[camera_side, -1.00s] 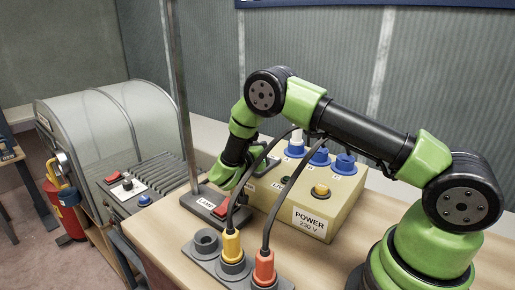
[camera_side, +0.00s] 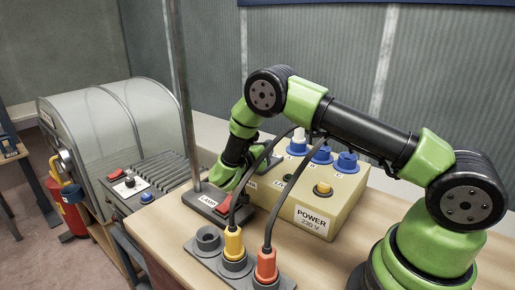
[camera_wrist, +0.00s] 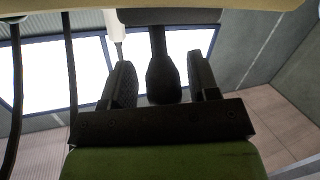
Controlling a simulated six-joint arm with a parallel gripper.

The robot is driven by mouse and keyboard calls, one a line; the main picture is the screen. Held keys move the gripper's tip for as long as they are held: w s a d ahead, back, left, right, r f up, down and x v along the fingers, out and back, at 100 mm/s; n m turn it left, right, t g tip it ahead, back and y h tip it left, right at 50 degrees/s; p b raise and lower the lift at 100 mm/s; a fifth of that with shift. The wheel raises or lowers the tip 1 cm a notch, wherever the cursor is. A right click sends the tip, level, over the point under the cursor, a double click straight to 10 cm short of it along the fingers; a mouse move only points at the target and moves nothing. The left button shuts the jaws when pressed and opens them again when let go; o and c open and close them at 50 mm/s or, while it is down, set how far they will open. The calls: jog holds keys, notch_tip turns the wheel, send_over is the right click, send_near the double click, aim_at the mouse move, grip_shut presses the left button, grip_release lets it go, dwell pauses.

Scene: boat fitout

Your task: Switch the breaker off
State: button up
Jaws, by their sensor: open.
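In the wrist view a dark lever (camera_wrist: 163,75) with a thick rounded end shows between the fingers of my gripper (camera_wrist: 160,58). It runs up to a dark block at the top edge. It looks like the breaker's handle, though no label shows. The fingers are open, one on each side, with a narrow gap at both sides.
Two cables rise from the yellow plug (camera_side: 233,243) and the orange plug (camera_side: 265,264) past my gripper. A lamp base (camera_side: 206,204) with a red switch (camera_side: 224,201) and tall post stands close by. A ribbed unit (camera_side: 160,172) lies left.

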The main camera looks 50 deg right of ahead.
jog(key=v, duration=0.9)
jog(key=shift+a+r, duration=0.1)
jog(key=s+d+r+n+g+y, duration=0.2)
jog(key=s+r+g+y, duration=0.4)
jog(key=s+r, duration=0.5)
jog(key=s+a+r+n+t+y, duration=0.6)
jog(key=s+a+t+y, duration=0.2)
jog(key=s+y, duration=0.3)
jog(key=shift+s+r+t+y, duration=0.25)
jog(key=shift+t+y, duration=0.15)
